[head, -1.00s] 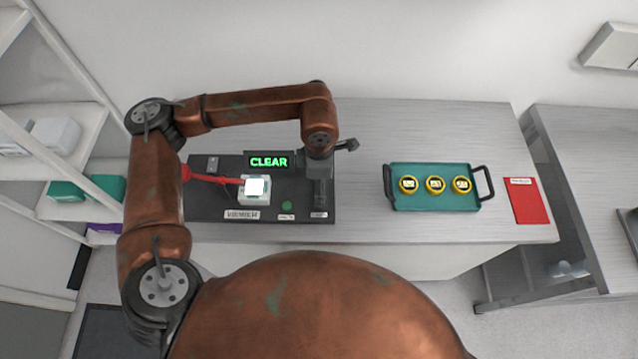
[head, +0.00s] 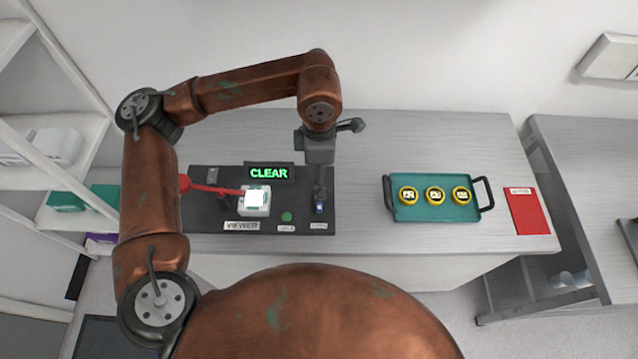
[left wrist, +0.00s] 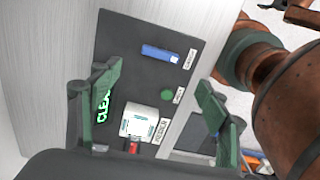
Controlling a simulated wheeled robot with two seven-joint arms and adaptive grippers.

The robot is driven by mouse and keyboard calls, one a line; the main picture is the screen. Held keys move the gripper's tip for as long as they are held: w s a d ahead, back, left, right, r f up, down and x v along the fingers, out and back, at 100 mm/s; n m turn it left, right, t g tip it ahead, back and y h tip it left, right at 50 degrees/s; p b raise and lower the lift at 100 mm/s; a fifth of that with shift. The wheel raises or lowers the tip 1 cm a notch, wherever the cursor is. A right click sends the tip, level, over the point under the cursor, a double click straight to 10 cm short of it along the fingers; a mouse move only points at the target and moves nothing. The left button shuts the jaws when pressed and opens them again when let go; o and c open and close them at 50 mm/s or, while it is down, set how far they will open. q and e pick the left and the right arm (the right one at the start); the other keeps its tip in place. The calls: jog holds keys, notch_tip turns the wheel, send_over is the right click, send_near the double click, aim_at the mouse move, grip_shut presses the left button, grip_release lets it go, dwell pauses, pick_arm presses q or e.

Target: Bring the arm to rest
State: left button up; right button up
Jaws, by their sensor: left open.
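My left gripper (head: 320,188) is over the right end of the dark instrument board, its jaws pointing down. In the left wrist view its two green fingers (left wrist: 160,80) are spread apart with nothing between them. A blue block (left wrist: 160,54) with a pale end lies on the board, beyond the fingertips; in the head view only its end (head: 319,208) shows below the gripper. The white viewer (head: 254,199) has a bright top, and a red lever (head: 212,189) reaches towards it. A display (head: 269,173) reads CLEAR in green. My right gripper is out of view.
A green button (head: 287,217) sits on the dark board (head: 218,214). A teal tray (head: 435,213) with two dark handles holds three yellow-rimmed discs to the right, and a red booklet (head: 526,212) lies beyond it. The table between board and tray is clear. Shelves stand at left.

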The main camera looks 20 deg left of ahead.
pick_arm(q)
jog(key=shift+r, duration=0.65)
